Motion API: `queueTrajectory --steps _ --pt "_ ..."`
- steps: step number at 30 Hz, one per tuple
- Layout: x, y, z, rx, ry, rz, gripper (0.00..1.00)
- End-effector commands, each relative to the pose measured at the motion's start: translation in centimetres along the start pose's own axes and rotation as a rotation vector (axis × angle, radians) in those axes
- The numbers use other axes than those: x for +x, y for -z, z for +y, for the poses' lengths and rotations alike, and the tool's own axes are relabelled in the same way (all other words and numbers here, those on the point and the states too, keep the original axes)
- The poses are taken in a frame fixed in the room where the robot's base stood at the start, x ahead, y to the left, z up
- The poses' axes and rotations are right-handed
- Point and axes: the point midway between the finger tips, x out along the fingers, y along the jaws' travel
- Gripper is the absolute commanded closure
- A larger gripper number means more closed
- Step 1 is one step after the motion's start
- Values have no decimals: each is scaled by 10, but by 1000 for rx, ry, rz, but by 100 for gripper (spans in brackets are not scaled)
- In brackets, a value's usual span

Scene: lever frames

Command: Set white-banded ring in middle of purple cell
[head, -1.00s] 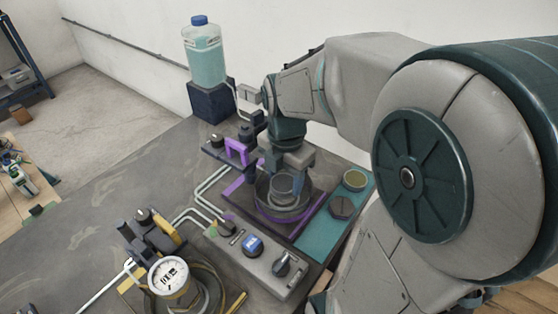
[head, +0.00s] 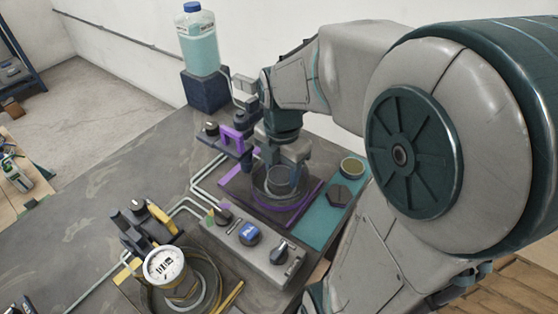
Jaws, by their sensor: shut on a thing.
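The purple cell (head: 300,208) is a dark base plate with purple edging and a round, purple-rimmed dish, left of the teal strip. My gripper (head: 282,165) points down over this dish and is shut on a grey ring (head: 279,183). The ring looks upright and lies within the dish's outline, close to its middle. I cannot make out a white band on it. I cannot tell whether its underside touches the dish floor. My fingers and wrist hide the back of the dish.
A purple bracket (head: 232,138) stands behind the cell. A control box (head: 255,248) with knobs is in front. A yellow-marked station with a gauge (head: 165,266) is at the lower left. A bottle (head: 198,45) on a dark block stands behind.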

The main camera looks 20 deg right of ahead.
Motion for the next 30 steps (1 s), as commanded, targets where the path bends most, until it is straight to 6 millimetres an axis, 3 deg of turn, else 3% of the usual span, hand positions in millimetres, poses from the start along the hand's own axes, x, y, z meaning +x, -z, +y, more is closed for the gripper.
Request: queueTrajectory --steps 29,30 --pt "4 0 0 0 0 0 75" --pt "4 0 0 0 0 0 39"
